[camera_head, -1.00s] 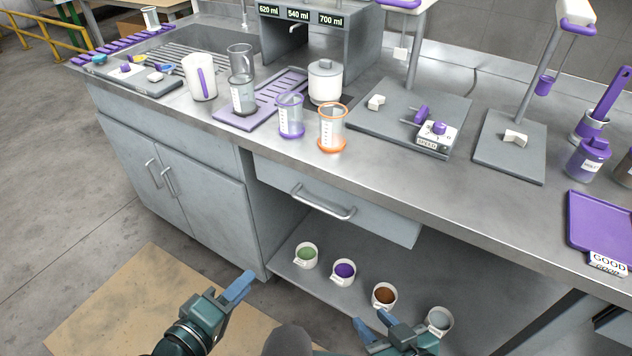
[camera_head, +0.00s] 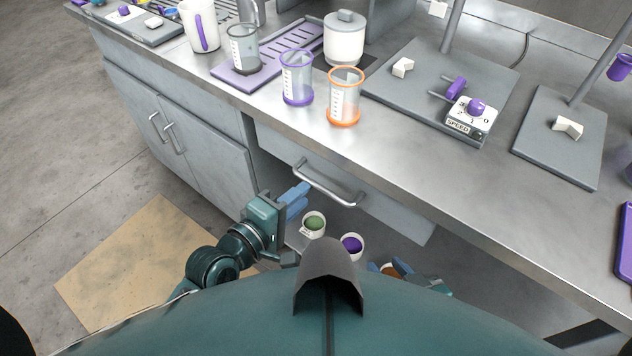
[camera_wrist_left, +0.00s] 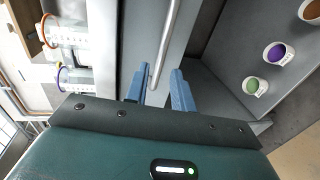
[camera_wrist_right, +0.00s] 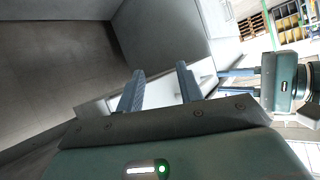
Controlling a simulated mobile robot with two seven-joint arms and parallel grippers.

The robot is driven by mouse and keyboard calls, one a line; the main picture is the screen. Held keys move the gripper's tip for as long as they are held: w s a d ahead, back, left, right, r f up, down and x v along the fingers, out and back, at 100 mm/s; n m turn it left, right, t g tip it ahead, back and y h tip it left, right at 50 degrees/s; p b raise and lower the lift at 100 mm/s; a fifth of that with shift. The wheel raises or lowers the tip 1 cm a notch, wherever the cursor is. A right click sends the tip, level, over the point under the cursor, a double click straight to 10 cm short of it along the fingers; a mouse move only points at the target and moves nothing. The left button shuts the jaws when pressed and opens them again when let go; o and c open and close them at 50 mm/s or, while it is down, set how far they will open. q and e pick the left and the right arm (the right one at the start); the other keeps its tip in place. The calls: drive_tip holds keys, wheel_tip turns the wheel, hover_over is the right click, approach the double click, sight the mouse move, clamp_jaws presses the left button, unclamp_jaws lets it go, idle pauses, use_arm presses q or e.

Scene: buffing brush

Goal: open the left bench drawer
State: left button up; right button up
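The left bench drawer (camera_head: 390,211) is a grey front under the steel bench top, and it looks shut. Its silver bar handle (camera_head: 335,188) also shows in the left wrist view (camera_wrist_left: 168,35). My left gripper (camera_head: 296,200) is open at the left end of the handle. In the left wrist view, its blue fingers (camera_wrist_left: 160,88) point at the drawer, with the handle's near end between them; I cannot tell contact. My right gripper (camera_head: 390,270) is low at the open shelf, partly hidden by my body. In the right wrist view it is open and empty (camera_wrist_right: 160,88).
On the bench above stand a purple-rimmed beaker (camera_head: 297,78), an orange-rimmed beaker (camera_head: 344,98) and a stirrer with a speed dial (camera_head: 470,120). Cups of green (camera_head: 313,224) and purple (camera_head: 351,246) stuff stand on the shelf below. A closed cabinet (camera_head: 205,155) is at left.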

sight(315, 183)
use_arm(q)
drive_tip(key=x, duration=0.5)
drive_tip(key=shift+w+d+f, duration=0.1)
drive_tip(key=shift+w+d, duration=0.15)
drive_tip(key=shift+w, duration=0.1)
drive_tip(key=shift+c, duration=0.4)
clamp_jaws()
